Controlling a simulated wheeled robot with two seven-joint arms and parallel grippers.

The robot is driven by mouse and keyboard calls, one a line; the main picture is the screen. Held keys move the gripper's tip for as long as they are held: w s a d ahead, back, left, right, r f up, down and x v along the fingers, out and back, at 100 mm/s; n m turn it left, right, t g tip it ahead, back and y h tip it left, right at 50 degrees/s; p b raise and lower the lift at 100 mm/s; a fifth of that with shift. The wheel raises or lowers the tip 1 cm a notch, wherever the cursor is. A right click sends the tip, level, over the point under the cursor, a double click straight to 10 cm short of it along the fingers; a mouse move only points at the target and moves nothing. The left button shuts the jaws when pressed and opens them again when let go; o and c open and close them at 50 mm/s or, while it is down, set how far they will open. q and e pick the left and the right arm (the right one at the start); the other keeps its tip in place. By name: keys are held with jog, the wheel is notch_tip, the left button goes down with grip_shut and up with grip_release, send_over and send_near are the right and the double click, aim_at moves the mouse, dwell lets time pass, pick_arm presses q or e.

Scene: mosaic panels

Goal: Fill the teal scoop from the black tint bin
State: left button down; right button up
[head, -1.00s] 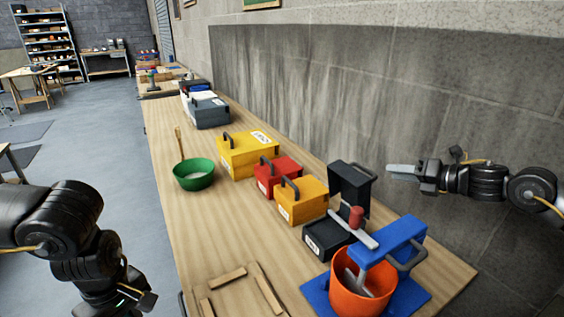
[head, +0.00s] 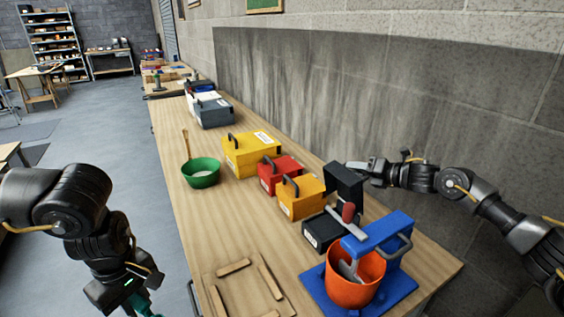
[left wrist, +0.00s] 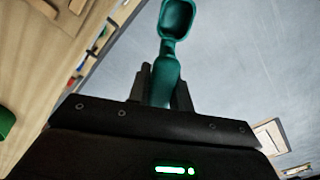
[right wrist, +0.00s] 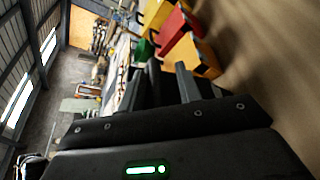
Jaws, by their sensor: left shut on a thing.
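The black tint bin (head: 318,232) stands on the bench at right, its black lid (head: 345,183) raised upright at the back. A grey bar with a red knob hides part of its opening, so I cannot see the contents. My left gripper (left wrist: 163,88) is shut on the handle of the teal scoop (left wrist: 176,22). The scoop's bowl looks empty. In the head view a bit of the scoop (head: 148,312) shows at the bottom edge, left of the bench. My right gripper (head: 366,167) is beside the raised lid; its fingers look apart in the right wrist view (right wrist: 168,88).
An orange bucket (head: 350,292) on a blue stand (head: 396,285) is in front of the bin. Yellow (head: 302,200), red (head: 280,178) and larger yellow boxes line the wall side. A green bowl (head: 202,178) and a wooden frame (head: 232,269) rest on the bench. Clear bench lies between them.

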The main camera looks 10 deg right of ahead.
pick_arm(q)
jog(key=shift+s+r, duration=0.25)
jog(key=shift+s, duration=0.3)
pick_arm(e)
jog(key=shift+s+r, duration=0.3)
jog(key=shift+s, duration=0.25)
pick_arm(q)
jog(key=shift+w+f, duration=0.25)
jog(key=shift+w, duration=0.3)
pick_arm(e)
jog(key=shift+w+f, duration=0.4)
jog(key=shift+w, duration=0.15)
jog(key=c, duration=0.5)
grip_shut()
pick_arm(q)
jog(key=shift+s, duration=0.15)
pick_arm(e)
jog(key=shift+s, duration=0.15)
